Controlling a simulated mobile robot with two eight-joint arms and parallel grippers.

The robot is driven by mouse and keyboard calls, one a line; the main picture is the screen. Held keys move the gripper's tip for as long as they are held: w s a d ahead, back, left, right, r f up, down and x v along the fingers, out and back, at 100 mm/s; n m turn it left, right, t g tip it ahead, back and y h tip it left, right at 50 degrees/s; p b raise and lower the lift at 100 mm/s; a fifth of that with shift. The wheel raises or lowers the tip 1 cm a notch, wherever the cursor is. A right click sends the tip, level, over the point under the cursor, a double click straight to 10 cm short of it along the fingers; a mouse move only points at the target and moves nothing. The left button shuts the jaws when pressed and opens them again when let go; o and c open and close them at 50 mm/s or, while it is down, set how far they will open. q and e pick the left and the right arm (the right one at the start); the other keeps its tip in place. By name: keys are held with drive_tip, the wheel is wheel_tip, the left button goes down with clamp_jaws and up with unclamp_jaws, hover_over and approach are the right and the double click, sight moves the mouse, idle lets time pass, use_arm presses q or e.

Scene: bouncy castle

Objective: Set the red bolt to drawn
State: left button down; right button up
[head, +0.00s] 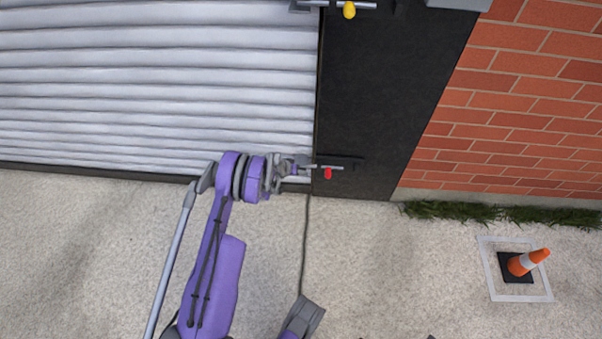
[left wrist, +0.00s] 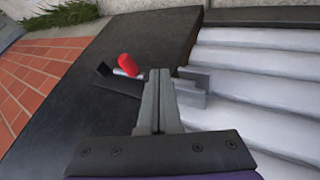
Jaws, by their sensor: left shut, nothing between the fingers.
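The red bolt (head: 328,173) is low on the black panel, with a red knob on a thin metal rod. The red knob also shows in the left wrist view (left wrist: 128,64), to the left of the fingers. My left gripper (head: 308,166) is shut and empty, just left of the red knob. In the left wrist view its closed fingers (left wrist: 158,92) cover part of the rod and a grey bracket (left wrist: 194,80) beside the shutter. I cannot tell whether the fingers touch the bolt. My right gripper is not in view.
A yellow-knobbed bolt (head: 349,10) is higher on the black panel (head: 385,90). A white ribbed shutter (head: 150,80) is at left, a brick wall (head: 530,90) at right. An orange cone (head: 528,262) stands on the floor at right.

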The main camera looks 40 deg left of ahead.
sight(321, 167)
use_arm(q)
drive_tip(key=w+d+f+b, duration=0.1)
drive_tip(key=w+d+f, duration=0.2)
drive_tip(key=w+d, duration=0.1)
drive_tip(key=shift+w+d+f+b, duration=0.2)
drive_tip(key=shift+w+b, duration=0.1)
drive_tip(key=shift+w, duration=0.45)
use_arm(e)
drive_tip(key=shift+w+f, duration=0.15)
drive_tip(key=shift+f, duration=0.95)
